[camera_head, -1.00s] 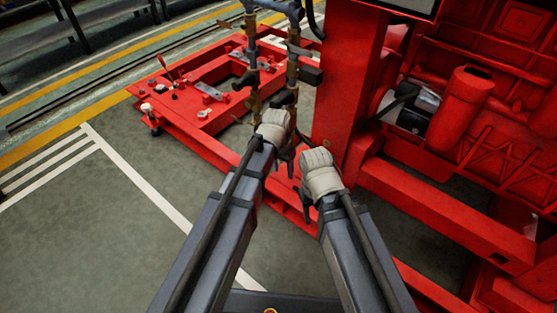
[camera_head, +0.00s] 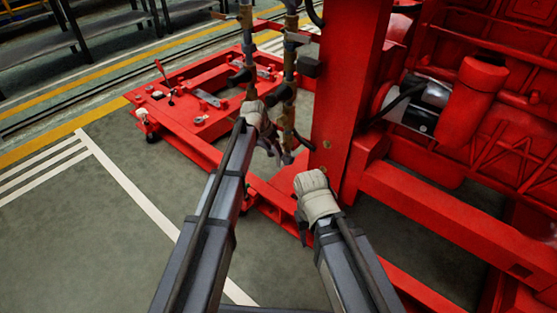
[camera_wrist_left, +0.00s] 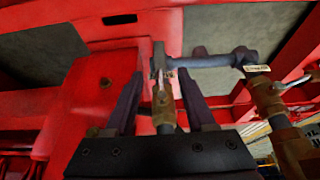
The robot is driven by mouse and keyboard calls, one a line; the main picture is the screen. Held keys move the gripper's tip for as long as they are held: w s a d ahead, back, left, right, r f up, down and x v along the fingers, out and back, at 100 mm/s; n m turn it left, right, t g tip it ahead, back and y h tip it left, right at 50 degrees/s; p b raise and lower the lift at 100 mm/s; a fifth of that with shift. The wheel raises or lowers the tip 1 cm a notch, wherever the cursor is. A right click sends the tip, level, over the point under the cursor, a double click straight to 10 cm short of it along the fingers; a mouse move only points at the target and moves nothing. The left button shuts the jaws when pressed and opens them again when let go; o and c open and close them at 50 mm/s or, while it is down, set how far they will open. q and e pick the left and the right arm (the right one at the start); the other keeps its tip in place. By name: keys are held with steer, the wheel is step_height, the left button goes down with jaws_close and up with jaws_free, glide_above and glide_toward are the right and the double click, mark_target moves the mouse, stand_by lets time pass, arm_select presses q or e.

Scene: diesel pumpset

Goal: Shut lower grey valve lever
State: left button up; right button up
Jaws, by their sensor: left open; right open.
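In the left wrist view a brass valve (camera_wrist_left: 163,110) on a grey pipe stands between the two dark fingers of my left gripper (camera_wrist_left: 160,88). A thin pale lever (camera_wrist_left: 161,80) shows at this valve. A second brass valve (camera_wrist_left: 267,97) with a pale lever (camera_wrist_left: 296,82) is at the right. I cannot tell which lever is the lower grey one. My left gripper (camera_head: 270,145) is open beside the vertical pipes (camera_head: 289,70) in the head view, with no clear grip on anything. My right gripper (camera_head: 301,230) is lower and to the right, open, its fingers partly hidden.
A thick red post (camera_head: 345,100) stands just right of the pipes. The red engine (camera_head: 475,100) fills the right side. A low red base frame (camera_head: 190,115) with small levers lies behind left. The grey floor (camera_head: 95,240) at left is clear.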

mark_target(278, 157)
arm_select(q)
steer(key=b+x, duration=0.6)
steer(key=x, duration=0.1)
steer(key=shift+f+b, duration=0.35)
steer(key=shift+b, duration=0.05)
steer(key=shift+c, duration=0.2)
jaws_close()
stand_by(1.0)
